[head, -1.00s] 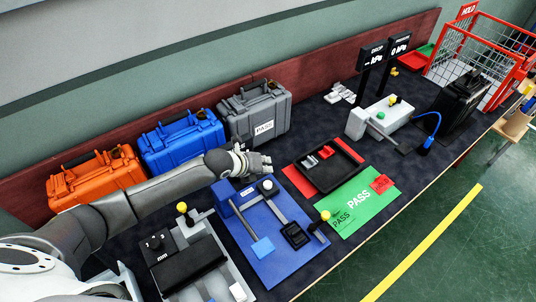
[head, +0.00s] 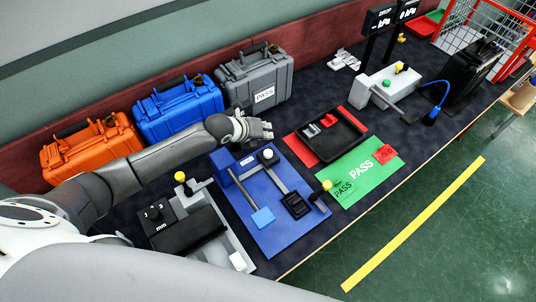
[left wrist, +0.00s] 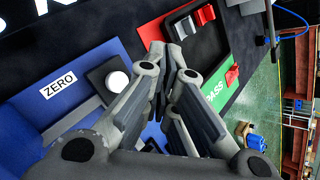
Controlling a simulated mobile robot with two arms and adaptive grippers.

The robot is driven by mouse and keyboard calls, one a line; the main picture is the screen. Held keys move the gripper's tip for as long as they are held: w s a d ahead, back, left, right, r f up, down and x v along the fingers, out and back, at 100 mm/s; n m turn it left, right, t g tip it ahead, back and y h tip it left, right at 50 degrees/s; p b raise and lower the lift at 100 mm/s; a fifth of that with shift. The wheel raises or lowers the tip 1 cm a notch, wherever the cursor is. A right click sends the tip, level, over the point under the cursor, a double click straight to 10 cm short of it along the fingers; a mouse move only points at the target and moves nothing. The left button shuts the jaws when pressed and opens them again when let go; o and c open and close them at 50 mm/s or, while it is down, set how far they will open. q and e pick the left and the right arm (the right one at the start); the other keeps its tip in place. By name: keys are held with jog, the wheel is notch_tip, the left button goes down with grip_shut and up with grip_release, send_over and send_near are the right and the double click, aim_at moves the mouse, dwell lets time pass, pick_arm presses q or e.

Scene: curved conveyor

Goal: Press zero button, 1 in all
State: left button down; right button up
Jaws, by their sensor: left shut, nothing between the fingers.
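The zero button is a round white cap on a black block (head: 268,155), at the back of the blue fixture plate (head: 287,230). A small ZERO label (head: 247,160) is beside it. In the left wrist view the white button (left wrist: 117,81) is left of my fingers, with the ZERO label (left wrist: 59,86) further left. My left gripper (head: 268,130) is shut and empty. It is just behind the button in the head view, apart from it as far as I can tell. In the left wrist view the fingers (left wrist: 170,75) hide part of the blue plate. My right gripper is out of view.
A grey fixture (head: 190,230) with a yellow knob stands left of the blue plate. A black tray (head: 325,135) and a green PASS mat (head: 360,170) lie to the right. Orange (head: 88,150), blue (head: 178,108) and grey (head: 258,80) cases line the back.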

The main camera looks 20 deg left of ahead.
pick_arm(q)
jog(key=b, duration=0.4)
send_over(266, 150)
notch_tip(266, 150, down, 5)
jog(key=shift+f, duration=0.6)
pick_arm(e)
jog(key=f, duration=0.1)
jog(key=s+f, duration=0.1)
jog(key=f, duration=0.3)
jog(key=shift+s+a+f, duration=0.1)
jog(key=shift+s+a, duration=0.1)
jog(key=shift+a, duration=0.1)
pick_arm(q)
jog(key=shift+s, duration=0.1)
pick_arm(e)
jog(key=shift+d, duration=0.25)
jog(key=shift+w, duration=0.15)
pick_arm(q)
jog(key=shift+f+b, duration=0.4)
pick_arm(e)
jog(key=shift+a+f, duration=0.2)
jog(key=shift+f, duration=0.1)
